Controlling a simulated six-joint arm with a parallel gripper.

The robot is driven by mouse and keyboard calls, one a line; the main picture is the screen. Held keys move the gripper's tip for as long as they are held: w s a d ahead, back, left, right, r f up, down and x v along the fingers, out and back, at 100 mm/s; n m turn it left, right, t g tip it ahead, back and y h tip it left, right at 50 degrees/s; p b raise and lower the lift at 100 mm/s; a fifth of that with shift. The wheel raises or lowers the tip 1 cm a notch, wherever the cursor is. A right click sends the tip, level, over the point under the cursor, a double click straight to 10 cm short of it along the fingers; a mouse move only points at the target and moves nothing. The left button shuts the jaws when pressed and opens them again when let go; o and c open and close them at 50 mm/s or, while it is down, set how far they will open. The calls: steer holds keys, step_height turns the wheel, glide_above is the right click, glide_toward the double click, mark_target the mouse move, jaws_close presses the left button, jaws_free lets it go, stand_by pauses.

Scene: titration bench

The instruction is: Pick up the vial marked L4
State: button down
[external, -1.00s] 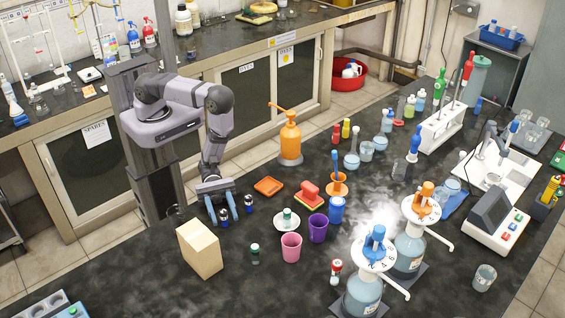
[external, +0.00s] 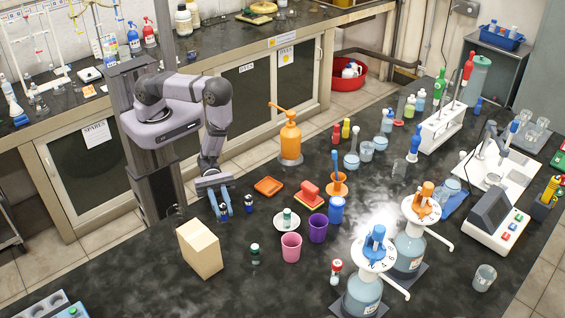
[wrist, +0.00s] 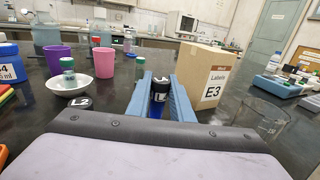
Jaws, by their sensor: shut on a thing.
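My gripper (external: 224,207) has its blue fingers shut on a small dark-capped vial (wrist: 159,92) near the tabletop. The vial's label starts with L; the second character is hard to read. In the external view the vial (external: 223,211) is mostly hidden between the fingers. I cannot tell whether its base touches the bench. A second vial marked L2 (wrist: 78,103) stands apart from the fingers, to their left in the wrist view; it shows to the right of them in the external view (external: 249,204).
A box marked E3 (wrist: 212,78) stands close to the right finger in the wrist view, with a clear glass beaker (wrist: 262,117) nearer. A white bowl (wrist: 68,88) with a green-capped vial, a purple cup (external: 318,228) and a pink cup (external: 291,246) stand beyond.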

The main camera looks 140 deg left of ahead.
mark_target(222, 206)
steer(key=shift+r+b, duration=0.5)
steer(key=shift+r, duration=3.2)
